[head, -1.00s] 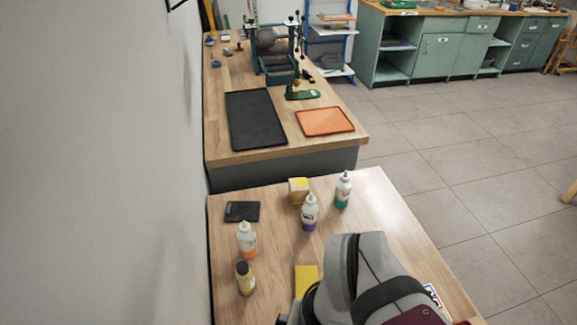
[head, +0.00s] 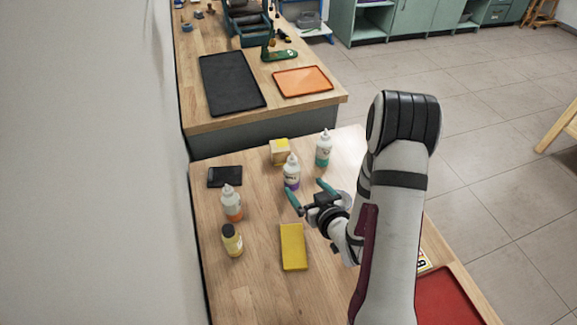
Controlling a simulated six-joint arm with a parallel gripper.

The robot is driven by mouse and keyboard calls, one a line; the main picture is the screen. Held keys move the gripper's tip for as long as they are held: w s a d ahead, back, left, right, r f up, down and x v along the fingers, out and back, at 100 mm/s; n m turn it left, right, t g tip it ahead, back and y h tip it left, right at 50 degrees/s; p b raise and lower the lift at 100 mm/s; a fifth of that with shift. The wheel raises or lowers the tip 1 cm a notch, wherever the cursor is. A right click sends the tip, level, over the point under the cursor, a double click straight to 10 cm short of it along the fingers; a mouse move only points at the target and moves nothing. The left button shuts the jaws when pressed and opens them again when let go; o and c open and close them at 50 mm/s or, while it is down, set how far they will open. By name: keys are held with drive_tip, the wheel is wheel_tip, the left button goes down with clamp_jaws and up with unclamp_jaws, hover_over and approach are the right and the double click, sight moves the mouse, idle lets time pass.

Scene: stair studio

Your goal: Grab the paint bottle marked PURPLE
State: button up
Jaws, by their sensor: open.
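The bottle with the purple band (head: 291,174) stands upright on the near wooden table, white with a pale nozzle. Its label is too small to read. My gripper (head: 305,188) is open and empty, just on the near side of this bottle, with its two teal fingers spread and pointing toward it. The left fingertip appears close to the bottle's base; I cannot tell whether they touch. A similar bottle with a green band (head: 323,151) stands behind to the right. One with an orange band (head: 232,205) stands to the left.
A small wooden box (head: 280,153) stands just behind the purple-banded bottle. A black flat object (head: 225,177), a dark-capped yellow bottle (head: 232,241) and a yellow block (head: 293,247) are on the table. A red surface (head: 447,300) shows at lower right. A wall borders the left.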

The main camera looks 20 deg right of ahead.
sight(288, 167)
drive_tip(key=x, duration=1.3)
drive_tip(key=shift+w+d+f, duration=0.1)
drive_tip(key=shift+w+f, duration=0.1)
drive_tip(key=shift+w, duration=0.05)
clamp_jaws()
